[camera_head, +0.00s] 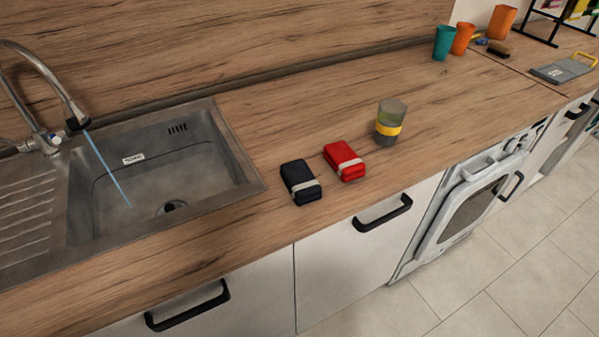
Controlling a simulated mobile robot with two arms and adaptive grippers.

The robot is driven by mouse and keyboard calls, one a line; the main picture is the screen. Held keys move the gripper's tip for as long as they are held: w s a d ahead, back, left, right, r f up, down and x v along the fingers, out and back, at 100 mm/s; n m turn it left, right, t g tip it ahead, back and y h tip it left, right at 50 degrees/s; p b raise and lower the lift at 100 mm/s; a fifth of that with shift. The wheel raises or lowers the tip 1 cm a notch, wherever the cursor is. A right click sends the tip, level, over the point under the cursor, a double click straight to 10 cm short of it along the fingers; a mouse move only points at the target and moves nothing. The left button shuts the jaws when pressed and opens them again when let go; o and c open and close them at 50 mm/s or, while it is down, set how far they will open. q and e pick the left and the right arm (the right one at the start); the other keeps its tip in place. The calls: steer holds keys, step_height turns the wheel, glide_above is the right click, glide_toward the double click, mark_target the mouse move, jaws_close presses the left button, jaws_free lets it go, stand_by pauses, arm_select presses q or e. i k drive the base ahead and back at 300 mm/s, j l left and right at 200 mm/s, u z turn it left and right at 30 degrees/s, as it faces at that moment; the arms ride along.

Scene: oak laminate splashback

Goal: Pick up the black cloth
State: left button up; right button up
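The black cloth (300,182) is a dark folded bundle with a pale band around it. It lies on the wooden counter just right of the sink, close to the counter's front edge. A red folded cloth (344,160) with a similar pale band lies to its right, with a small gap between them. Neither of my grippers is in the head view.
A metal sink (245,176) with a tap (60,110) is at left; a thin blue stream runs from the tap. A yellow-banded cup (390,122) stands right of the cloths. Teal (443,43) and orange cups (462,39) stand farther back. Counter behind the cloths is clear.

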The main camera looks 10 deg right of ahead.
mark_target(304, 188)
steer(key=k+j+z, duration=0.2)
steer(key=z, duration=0.2)
steer(key=k+j+z, duration=0.2)
steer(key=z, duration=0.15)
steer(key=k+j+z, duration=0.25)
steer(key=z, duration=0.15)
